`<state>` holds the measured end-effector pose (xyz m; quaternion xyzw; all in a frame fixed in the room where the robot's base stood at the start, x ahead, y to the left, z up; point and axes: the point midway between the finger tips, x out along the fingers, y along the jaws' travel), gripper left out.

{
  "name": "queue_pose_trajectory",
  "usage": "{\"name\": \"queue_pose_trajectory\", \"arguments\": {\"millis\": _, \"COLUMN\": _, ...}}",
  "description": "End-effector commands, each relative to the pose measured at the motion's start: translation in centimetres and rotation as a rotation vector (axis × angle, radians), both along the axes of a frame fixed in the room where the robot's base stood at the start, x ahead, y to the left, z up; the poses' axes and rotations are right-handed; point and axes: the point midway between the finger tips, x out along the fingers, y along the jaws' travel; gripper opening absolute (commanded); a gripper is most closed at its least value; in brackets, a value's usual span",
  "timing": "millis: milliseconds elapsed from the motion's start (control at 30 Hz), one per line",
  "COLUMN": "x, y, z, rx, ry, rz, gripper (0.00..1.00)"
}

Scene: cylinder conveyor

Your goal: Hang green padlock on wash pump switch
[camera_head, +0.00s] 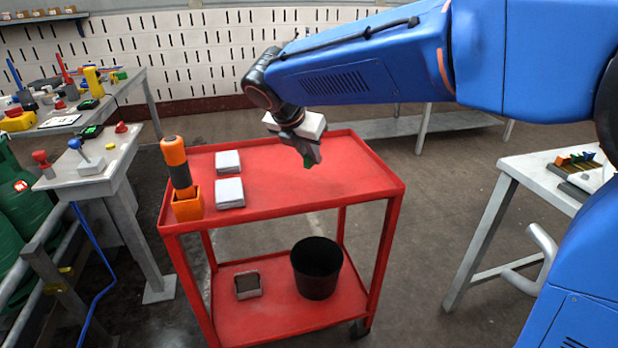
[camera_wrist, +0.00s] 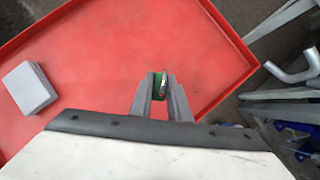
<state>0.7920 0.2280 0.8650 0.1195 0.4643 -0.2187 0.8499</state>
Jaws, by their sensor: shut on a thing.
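My gripper (camera_head: 311,150) is above the right part of the red cart's top, its fingers pointing down. It is shut on the green padlock (camera_head: 307,164), a small part of which shows below the fingers. In the wrist view the padlock's green body (camera_wrist: 156,92) sits between my fingertips (camera_wrist: 160,96), with its metal shackle toward the camera. At the left, a grey stand carries a red-handled switch (camera_head: 40,157) and a blue-handled switch (camera_head: 76,145). I can read no label that tells which is the wash pump switch.
The red cart (camera_head: 350,180) holds two grey boxes (camera_head: 229,191) and an orange flashlight (camera_head: 176,163) in a holder. A black bucket (camera_head: 317,268) stands on its lower shelf. A white table (camera_head: 530,170) with small coloured items is at right. Green tanks (camera_head: 15,205) stand far left.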

Motion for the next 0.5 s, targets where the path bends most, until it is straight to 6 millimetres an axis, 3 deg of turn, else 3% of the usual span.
{"name": "queue_pose_trajectory", "arguments": {"millis": 100, "x": 0.0, "y": 0.0, "z": -1.7, "rx": -0.001, "ry": 0.001, "rz": 0.000, "gripper": 0.00}}
{"name": "queue_pose_trajectory", "arguments": {"millis": 367, "x": 0.0, "y": 0.0, "z": -3.4, "rx": 0.000, "ry": 0.001, "rz": -0.001, "gripper": 0.00}}
{"name": "queue_pose_trajectory", "arguments": {"millis": 500, "x": 0.0, "y": -0.1, "z": -5.2, "rx": -0.002, "ry": 0.002, "rz": -0.002, "gripper": 0.00}}
